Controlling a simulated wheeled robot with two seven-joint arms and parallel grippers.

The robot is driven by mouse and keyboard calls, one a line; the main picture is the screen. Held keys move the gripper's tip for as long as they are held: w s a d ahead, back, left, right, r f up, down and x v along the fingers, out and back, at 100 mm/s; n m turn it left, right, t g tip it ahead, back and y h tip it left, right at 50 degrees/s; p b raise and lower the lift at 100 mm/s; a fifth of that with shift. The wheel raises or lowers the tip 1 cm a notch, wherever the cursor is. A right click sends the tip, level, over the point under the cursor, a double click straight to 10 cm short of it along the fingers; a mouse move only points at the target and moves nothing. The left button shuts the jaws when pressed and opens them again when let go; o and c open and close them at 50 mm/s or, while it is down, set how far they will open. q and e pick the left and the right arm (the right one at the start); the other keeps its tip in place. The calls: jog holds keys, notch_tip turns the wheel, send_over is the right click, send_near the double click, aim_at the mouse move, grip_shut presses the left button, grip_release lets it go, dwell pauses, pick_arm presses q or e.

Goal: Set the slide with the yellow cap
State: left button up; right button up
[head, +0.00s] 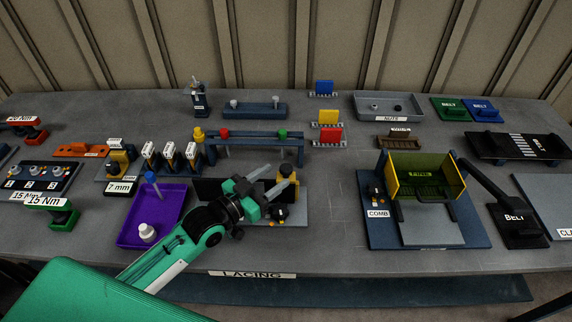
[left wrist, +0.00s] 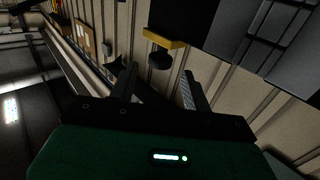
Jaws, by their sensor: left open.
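A yellow cap (head: 198,134) sits at the left end of a dark blue rack (head: 254,138), which also carries a red cap (head: 224,132) and a green cap (head: 282,133). My left gripper (head: 262,180) is open, in front of the rack and over a grey plate (head: 294,216). A yellow block (head: 287,176) stands on that plate, close to the right finger; contact cannot be told. The left wrist view shows a yellow bar (left wrist: 165,38) with a dark round knob beyond the open fingers (left wrist: 157,90). My right gripper is out of view.
A purple tray (head: 150,215) with a white and a blue-topped part lies left of my arm. Labelled blocks (head: 170,155) stand behind it. A yellow-walled press (head: 425,180) on a blue base is at right. Bare table lies between the plate and press.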

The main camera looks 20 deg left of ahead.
aim_at(281, 171)
pick_arm(q)
jog(key=x, duration=0.4)
jog(key=shift+p, duration=0.4)
jog(key=shift+w+d, duration=0.35)
jog(key=shift+w, duration=0.2)
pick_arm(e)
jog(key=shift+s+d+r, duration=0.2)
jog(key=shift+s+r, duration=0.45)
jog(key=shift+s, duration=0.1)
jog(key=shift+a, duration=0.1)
